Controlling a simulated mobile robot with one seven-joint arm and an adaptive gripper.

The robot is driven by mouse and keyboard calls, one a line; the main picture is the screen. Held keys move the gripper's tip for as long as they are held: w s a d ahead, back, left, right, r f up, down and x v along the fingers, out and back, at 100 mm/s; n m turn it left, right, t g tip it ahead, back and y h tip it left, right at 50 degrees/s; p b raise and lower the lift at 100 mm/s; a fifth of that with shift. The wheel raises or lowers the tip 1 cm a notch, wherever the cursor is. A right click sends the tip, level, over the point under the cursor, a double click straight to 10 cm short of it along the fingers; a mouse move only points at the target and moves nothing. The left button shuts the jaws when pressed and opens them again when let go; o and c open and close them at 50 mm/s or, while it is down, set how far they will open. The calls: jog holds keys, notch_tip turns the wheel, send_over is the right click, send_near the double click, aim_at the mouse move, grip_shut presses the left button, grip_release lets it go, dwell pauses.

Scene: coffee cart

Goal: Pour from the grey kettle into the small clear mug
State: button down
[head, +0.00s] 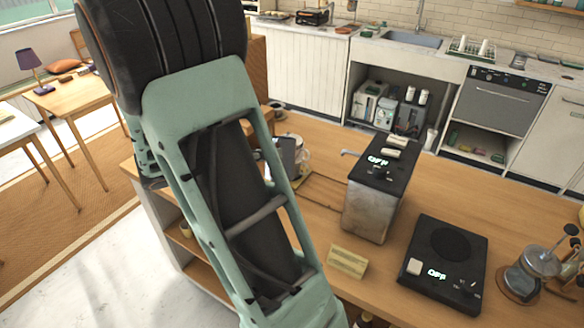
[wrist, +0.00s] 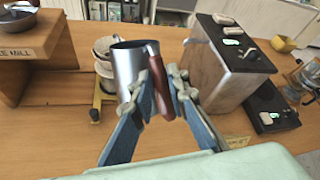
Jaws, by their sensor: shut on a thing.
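The grey kettle (wrist: 128,66) is a metal pitcher with a reddish-brown handle (wrist: 160,88). In the wrist view my gripper (wrist: 164,78) has its blue-grey fingers shut on that handle. The kettle looks roughly upright in front of a pale dripper (wrist: 103,48) on a yellow stand (wrist: 97,103). In the head view part of the kettle (head: 286,150) shows beside my arm, which hides my gripper. I cannot clearly make out the small clear mug; the kettle may cover part of the area around the stand.
A box-shaped machine (head: 375,205) with a dark top stands right of the kettle. A black scale-like plate (head: 445,285) and a glass press (head: 541,262) are farther right. A wooden mill stand (wrist: 35,50) is at left. Wooden counter lies bare between stand and machine.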

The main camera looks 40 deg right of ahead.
jog(key=shift+w+d+r+y+p, duration=0.15)
jog(key=shift+r+p, duration=0.3)
jog(key=shift+p, duration=0.7)
jog(key=shift+w+d+r+y+p, duration=0.2)
jog(key=shift+r+p, duration=0.25)
jog(key=shift+p, duration=0.7)
jog(key=shift+s+r, duration=0.1)
jog(key=shift+d+r+n+g+y, duration=0.2)
jog(key=shift+r+n+g+y, duration=0.15)
jog(key=shift+r, duration=0.25)
dwell(1.9)
